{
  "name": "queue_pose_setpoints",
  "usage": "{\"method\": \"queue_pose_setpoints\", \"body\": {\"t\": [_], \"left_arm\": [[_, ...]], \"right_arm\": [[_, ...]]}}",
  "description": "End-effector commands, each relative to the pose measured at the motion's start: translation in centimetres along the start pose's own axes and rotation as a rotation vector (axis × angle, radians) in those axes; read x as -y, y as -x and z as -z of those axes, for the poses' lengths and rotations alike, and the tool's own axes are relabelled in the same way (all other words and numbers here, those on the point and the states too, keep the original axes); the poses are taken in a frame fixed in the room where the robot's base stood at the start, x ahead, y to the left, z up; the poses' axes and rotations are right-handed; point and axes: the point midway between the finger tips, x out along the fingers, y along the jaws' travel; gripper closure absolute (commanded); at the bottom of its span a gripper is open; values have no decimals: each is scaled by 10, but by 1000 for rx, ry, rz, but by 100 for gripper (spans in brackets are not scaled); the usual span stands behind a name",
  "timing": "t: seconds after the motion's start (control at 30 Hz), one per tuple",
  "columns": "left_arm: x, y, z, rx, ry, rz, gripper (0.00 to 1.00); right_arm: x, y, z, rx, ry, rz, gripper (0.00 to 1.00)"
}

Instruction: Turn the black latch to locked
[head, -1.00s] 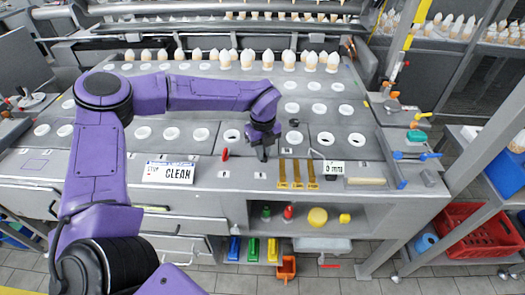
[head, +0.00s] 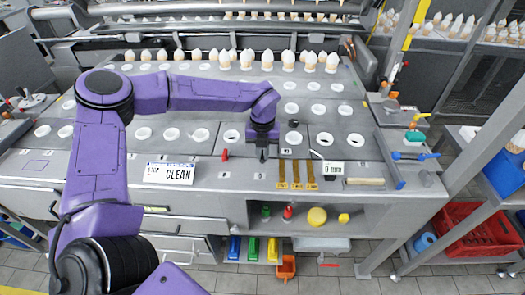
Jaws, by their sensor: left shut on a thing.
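The black latch (head: 262,157) is a small dark piece on the grey front panel in the head view, mostly covered by my left gripper. My left gripper (head: 262,150) points down at it from above, with its fingers shut on it. The latch's exact angle is too small and too covered to tell. A red latch (head: 225,154) stands to the left on the same panel. My right gripper is not in view.
Yellow strips (head: 297,176), a small gauge (head: 333,168) and a wooden-coloured bar (head: 364,181) lie to the right. White rings and pale cones (head: 247,60) fill the panel behind. A shelf with coloured items is below.

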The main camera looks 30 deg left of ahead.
Motion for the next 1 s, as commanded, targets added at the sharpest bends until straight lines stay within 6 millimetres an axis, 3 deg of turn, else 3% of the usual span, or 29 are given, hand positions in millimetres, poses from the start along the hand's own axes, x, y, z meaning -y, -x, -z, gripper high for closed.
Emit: {"method": "queue_pose_setpoints", "body": {"t": [0.33,0.4,0.43,0.77,0.87,1.0], "left_arm": [[-1,-5,4,-13,-5,-6,100],[-1,-5,4,-12,-5,-6,69],[-1,-4,4,-12,-5,-6,63],[0,1,1,-3,-3,-2,63],[0,15,0,0,-3,0,63],[0,49,0,1,-2,1,63]], "right_arm": [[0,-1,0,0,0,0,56],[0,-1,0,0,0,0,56],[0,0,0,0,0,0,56],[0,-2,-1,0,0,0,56],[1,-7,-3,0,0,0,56],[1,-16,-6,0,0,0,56]]}}
